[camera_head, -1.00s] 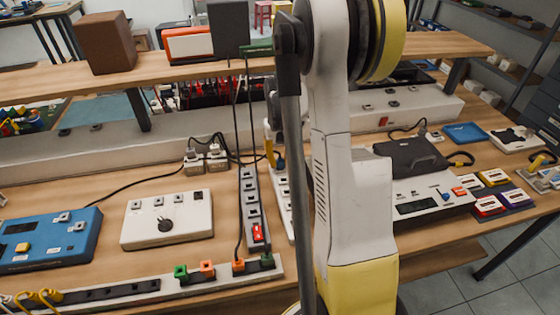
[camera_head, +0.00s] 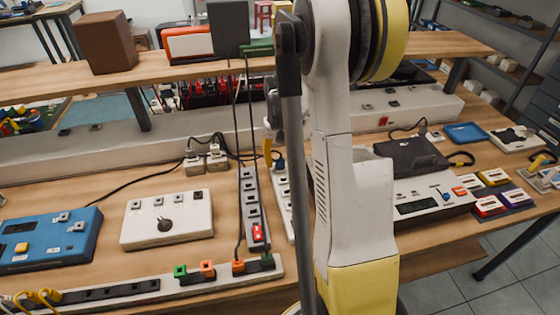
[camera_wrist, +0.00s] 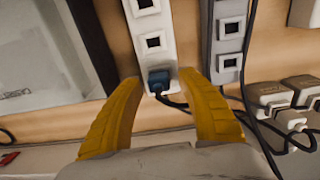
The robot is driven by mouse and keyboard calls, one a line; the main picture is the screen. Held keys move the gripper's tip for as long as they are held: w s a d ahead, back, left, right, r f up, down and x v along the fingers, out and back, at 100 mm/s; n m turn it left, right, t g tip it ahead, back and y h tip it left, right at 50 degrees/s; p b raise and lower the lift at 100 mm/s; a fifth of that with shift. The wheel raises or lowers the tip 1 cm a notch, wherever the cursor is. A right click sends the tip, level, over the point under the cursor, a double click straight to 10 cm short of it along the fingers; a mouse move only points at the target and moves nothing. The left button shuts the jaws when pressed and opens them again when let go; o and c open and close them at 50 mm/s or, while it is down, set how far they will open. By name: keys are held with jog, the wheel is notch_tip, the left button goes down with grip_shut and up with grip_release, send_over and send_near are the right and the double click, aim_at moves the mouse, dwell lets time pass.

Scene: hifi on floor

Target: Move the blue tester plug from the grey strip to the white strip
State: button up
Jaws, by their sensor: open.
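The blue tester plug (camera_wrist: 159,80) sits at the end socket of the white strip (camera_wrist: 153,37) in the wrist view, and its dark cable runs off to the right. The plug is small beside my arm in the head view (camera_head: 280,163), at the far end of the white strip (camera_head: 285,205). My gripper (camera_wrist: 159,79) is open, with one yellow finger on each side of the plug and gaps between. How deep the plug sits cannot be told. The grey strip (camera_wrist: 227,42) lies parallel beside the white strip, also seen in the head view (camera_head: 251,200).
White adapters (camera_wrist: 285,97) with cables stand beside the grey strip. A dark-screened device (camera_wrist: 45,60) lies on the other side. A red switch (camera_head: 258,233) shows on the grey strip's near end. A white box with a knob (camera_head: 167,219) and a front strip (camera_head: 215,276) are nearby.

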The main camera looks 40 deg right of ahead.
notch_tip(320, 180, up, 17)
jog(key=p, duration=0.4)
jog(key=shift+f, duration=0.15)
dwell(0.4)
